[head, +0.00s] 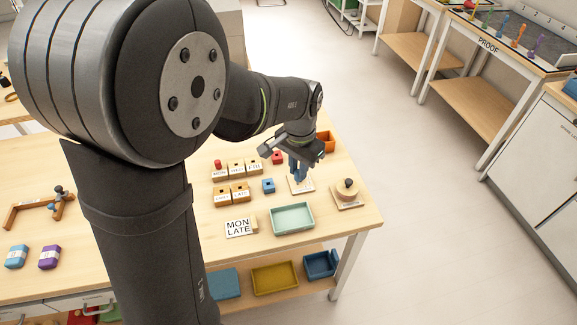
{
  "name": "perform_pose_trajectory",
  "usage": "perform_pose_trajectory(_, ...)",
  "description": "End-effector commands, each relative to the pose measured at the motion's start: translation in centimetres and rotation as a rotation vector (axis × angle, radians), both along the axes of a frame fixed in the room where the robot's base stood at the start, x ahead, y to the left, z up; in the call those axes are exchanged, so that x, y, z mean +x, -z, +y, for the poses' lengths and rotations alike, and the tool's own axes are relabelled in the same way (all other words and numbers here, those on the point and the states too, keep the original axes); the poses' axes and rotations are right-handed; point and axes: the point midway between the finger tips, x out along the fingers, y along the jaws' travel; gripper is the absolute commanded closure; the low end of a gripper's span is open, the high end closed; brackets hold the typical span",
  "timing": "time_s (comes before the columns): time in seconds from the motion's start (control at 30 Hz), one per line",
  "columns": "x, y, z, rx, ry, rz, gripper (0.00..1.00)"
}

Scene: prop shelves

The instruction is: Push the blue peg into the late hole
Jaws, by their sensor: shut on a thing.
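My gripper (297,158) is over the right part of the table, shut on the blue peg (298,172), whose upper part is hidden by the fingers. The peg is above a pale labelled plate (306,186); I cannot tell whether it touches it. The block labelled LATE (241,193) stands left of my gripper, beside a similar block (222,197) whose label looks like EARLY. Behind them is a row of day blocks (236,171), with a red peg (218,163) standing in the leftmost. A card (239,227) reads MON LATE.
A small blue block (268,185) sits between the LATE block and my gripper. The table's right edge is close.

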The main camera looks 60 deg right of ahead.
Motion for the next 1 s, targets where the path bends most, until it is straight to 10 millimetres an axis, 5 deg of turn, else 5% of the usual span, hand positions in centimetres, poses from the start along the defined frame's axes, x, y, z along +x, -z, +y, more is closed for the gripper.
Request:
perform_pose_trajectory(0.6,15.8,1.6,3.4,0.0,-0.467,0.0,1.0)
perform_pose_trajectory(1.0,17.3,3.3,4.1,0.002,-0.514,0.001,1.0)
